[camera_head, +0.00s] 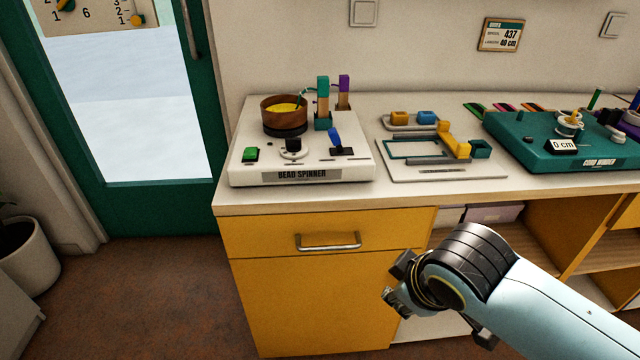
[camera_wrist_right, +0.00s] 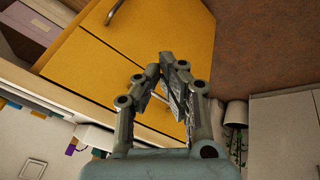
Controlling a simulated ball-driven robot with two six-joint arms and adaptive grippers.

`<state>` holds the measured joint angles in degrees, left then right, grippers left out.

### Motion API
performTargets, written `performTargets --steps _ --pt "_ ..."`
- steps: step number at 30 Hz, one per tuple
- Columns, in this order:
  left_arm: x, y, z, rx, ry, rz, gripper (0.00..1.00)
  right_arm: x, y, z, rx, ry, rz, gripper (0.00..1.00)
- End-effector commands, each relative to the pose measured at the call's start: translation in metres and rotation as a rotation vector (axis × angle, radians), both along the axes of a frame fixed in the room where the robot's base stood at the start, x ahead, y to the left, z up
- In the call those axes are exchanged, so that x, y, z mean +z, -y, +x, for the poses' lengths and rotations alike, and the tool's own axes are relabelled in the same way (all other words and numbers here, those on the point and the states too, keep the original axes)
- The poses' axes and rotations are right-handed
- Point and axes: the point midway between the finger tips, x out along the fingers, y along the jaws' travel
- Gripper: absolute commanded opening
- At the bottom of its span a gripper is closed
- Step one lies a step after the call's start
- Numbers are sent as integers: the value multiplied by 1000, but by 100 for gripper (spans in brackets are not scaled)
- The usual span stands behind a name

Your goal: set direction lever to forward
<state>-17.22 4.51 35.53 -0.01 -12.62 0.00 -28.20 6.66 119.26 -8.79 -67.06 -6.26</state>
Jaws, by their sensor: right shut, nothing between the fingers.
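The bead spinner (camera_head: 245,168) is a white machine on the left of the counter. Its direction lever (camera_head: 335,138) has a blue handle and stands on a dark base at the right of the top, its tip leaning up and to the left. A green button (camera_head: 250,154), a black knob (camera_head: 293,145) and a wooden bowl (camera_head: 284,112) with yellow contents are also on it. My right gripper (camera_head: 392,294) is in front of the yellow cabinet, below the counter edge and well away from the lever. In the right wrist view its fingers (camera_wrist_right: 172,62) meet, empty. My left gripper is not in view.
The counter (camera_head: 400,190) also holds a grey board (camera_head: 440,172) with yellow and blue blocks and a teal cord winder (camera_head: 520,145), both right of the spinner. Wooden posts with teal and purple tops stand behind the lever. A drawer handle (camera_head: 328,242) sticks out below the counter.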

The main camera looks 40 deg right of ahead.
Motion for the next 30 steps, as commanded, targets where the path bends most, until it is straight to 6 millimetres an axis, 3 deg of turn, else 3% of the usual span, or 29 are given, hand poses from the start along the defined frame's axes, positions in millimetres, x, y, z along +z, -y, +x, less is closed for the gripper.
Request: performTargets --steps 3,8,12,15,21,30 --pt "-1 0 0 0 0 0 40 49 26 43 133 144 -223 0" --pt "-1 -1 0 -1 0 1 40 95 51 103 379 295 -609 0" --pt "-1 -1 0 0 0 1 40 121 49 146 625 368 -939 0" --pt "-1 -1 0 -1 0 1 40 129 38 167 784 390 -1126 0" --pt "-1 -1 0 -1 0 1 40 132 22 185 953 406 -1304 0" --pt "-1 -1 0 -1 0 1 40 133 20 186 969 409 -1320 0"
